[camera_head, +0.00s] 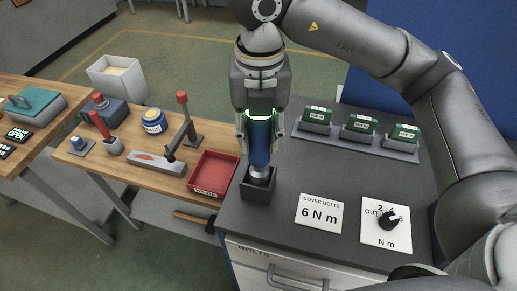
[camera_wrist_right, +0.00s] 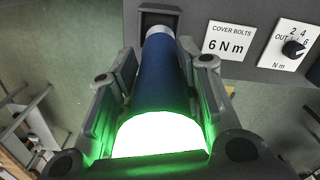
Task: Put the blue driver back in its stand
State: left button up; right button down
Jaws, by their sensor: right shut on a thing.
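My right gripper (camera_head: 260,157) points down and is shut on the blue driver (camera_head: 260,140), one finger on each side of its blue body. The driver is about upright, and its silver lower end is at the mouth of the black square stand (camera_head: 258,191) on the dark bench top. In the right wrist view the blue driver (camera_wrist_right: 163,75) runs between the fingers toward the stand (camera_wrist_right: 150,17). How deep its tip sits inside the stand is hidden. My left gripper is not in view.
A red tray (camera_head: 213,174) is close left of the stand on the wooden bench. A "6 N m" card (camera_head: 319,213) and a dial plate (camera_head: 386,225) lie to the right. Green-and-white boxes stand in a rack (camera_head: 355,145) behind. The bench's front edge is close to the stand.

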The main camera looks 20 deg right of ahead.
aim_at(258, 151)
jog(key=f, duration=0.1)
jog(key=f+p, duration=0.1)
jog(key=f, duration=0.2)
jog(key=shift+w+f, duration=0.25)
jog(key=shift+f, duration=0.5)
jog(key=c, duration=1)
grip_release()
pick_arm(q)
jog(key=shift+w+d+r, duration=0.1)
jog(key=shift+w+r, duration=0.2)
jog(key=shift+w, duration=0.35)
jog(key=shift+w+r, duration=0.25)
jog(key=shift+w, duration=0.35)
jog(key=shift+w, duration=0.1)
